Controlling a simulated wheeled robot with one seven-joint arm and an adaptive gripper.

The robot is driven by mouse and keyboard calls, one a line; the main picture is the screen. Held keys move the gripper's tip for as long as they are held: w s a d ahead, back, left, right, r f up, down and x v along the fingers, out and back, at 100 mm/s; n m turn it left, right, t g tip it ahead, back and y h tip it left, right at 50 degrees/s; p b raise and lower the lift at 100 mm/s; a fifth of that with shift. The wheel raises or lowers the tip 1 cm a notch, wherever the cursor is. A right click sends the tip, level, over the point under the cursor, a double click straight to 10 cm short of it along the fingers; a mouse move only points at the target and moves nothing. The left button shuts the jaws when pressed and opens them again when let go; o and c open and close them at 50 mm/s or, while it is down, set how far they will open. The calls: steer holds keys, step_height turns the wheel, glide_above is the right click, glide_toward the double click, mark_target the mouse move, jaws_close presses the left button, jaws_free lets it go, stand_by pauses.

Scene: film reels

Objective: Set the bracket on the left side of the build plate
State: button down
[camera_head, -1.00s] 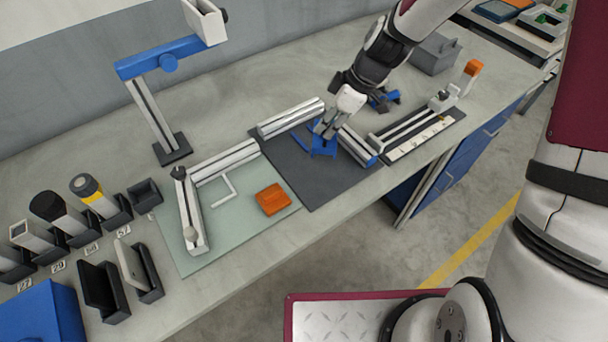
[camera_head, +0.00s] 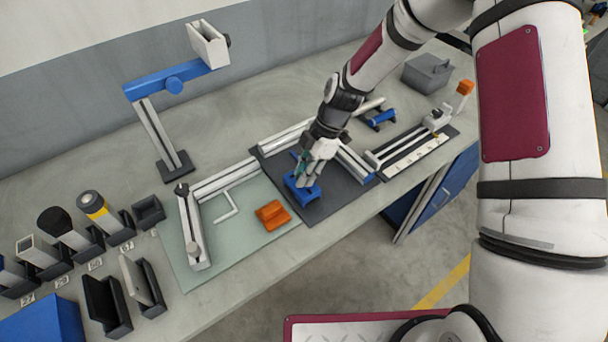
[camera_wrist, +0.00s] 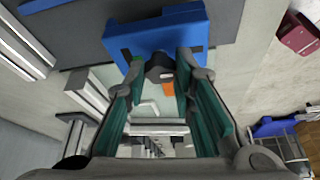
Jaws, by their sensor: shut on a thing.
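My gripper (camera_head: 312,174) is shut on a blue bracket (camera_head: 300,190). The bracket also shows at the fingertips in the wrist view (camera_wrist: 155,35). It is over the left part of a dark grey plate (camera_head: 325,207), near its border with a pale green plate (camera_head: 215,250). I cannot tell which of the two is the build plate, or whether the bracket touches the surface. The fingers hide part of the bracket. An orange block (camera_head: 272,215) lies on the right part of the pale plate, left of the bracket; it shows between the fingers in the wrist view (camera_wrist: 168,88).
Metal rails (camera_head: 225,180) stand along the back and left of the plates. A white bent rod (camera_head: 228,207) lies on the pale plate. A blue-armed stand (camera_head: 160,135) is behind. Black holders (camera_head: 107,305) are at left. A blue cylinder part (camera_head: 381,118) lies behind the dark plate.

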steer(key=shift+f, duration=0.5)
steer(key=c, duration=1.3)
jaws_free()
steer(key=shift+f, duration=0.15)
steer(key=shift+c, duration=0.2)
